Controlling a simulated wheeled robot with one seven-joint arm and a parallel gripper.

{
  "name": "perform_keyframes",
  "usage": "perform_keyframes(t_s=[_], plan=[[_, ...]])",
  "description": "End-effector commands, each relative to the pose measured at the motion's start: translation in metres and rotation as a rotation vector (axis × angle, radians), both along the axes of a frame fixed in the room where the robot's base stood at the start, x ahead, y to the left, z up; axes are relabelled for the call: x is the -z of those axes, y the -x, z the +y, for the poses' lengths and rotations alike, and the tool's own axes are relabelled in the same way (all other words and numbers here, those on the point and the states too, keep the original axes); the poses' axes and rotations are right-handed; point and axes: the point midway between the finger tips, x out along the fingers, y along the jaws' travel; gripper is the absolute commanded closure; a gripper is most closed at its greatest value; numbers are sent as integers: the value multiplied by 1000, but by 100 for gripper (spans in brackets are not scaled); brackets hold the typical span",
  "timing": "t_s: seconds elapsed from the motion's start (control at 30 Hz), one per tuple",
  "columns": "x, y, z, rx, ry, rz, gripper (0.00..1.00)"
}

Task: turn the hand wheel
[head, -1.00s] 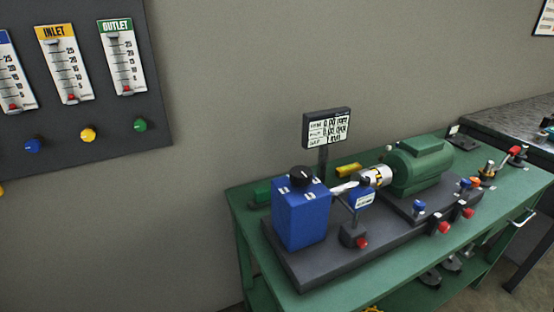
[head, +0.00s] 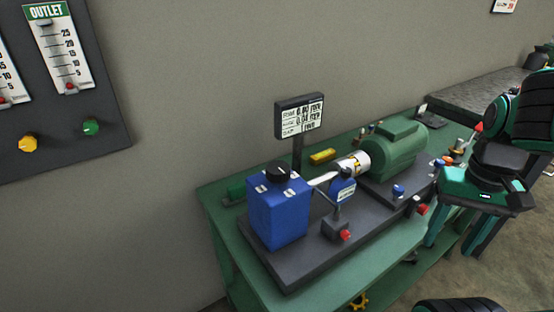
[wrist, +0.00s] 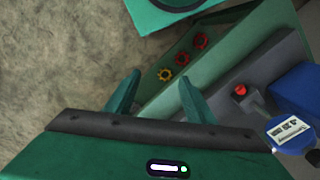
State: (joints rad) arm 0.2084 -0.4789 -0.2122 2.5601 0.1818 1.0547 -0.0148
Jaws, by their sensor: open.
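A black round knob (head: 282,172), perhaps the hand wheel, sits on top of the blue pump box (head: 278,215) in the head view. I cannot tell which is the task's hand wheel. My gripper (head: 448,252) is open and empty at the bench's right front side, well away from the black knob.
The green bench (head: 215,205) carries a dark base plate (head: 290,272), a green motor (head: 395,150), a display on a post (head: 299,117) and red and blue knobs. A gauge panel (head: 100,130) hangs on the left wall. Floor in front is clear.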

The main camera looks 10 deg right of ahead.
Motion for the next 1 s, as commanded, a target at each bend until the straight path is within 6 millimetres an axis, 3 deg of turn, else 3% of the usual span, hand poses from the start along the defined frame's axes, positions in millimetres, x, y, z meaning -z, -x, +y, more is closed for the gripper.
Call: perform_keyframes(t_s=[0.07, 0.13, 0.27, 0.4, 0.5, 0.6, 0.73, 0.83, 1.0], plan=[[-12, -4, 3, -62, 4, -19, 40], [-25, -25, 14, -189, 7, -21, 40], [-66, -86, 52, -604, 11, -24, 40], [-115, -149, 126, -1160, 8, -25, 40], [-144, -177, 186, -1526, 2, -24, 40], [-167, -191, 241, -1839, -7, -24, 40], [-186, -195, 289, -2112, -17, -23, 40], [-192, -196, 307, -2219, -21, -24, 40], [-183, -195, 313, -2255, -24, -22, 40]])
